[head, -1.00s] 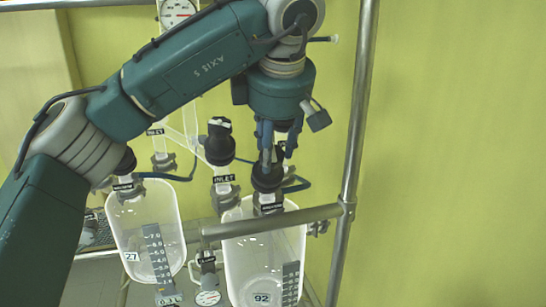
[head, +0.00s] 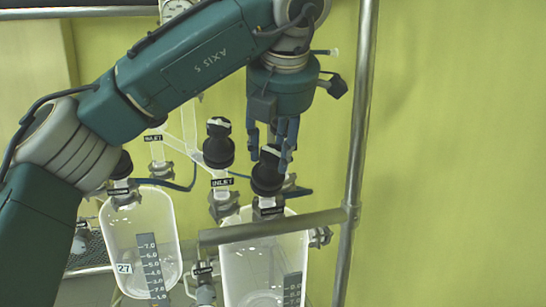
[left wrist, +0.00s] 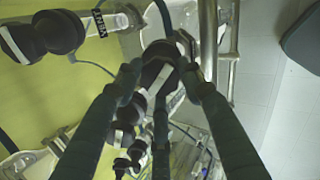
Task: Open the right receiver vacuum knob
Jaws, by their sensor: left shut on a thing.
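The right receiver (head: 250,262) is a clear glass vessel at lower centre in the head view. Its black vacuum knob (head: 267,176) stands on top, with a white stripe on its cap and a label below that is too small to read surely. My left gripper (head: 270,152) comes down from above, shut on this knob with its fingers around the cap. In the left wrist view the fingers (left wrist: 160,85) close around the black knob (left wrist: 157,62), whose white stripe shows between them. My right gripper is in neither view.
A black inlet knob (head: 218,145) stands close left of the held knob. Further left are another black knob (head: 122,165) and the left receiver (head: 140,235). A metal rail (head: 270,228) crosses in front, joined to an upright post (head: 358,160). The wall side at right is clear.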

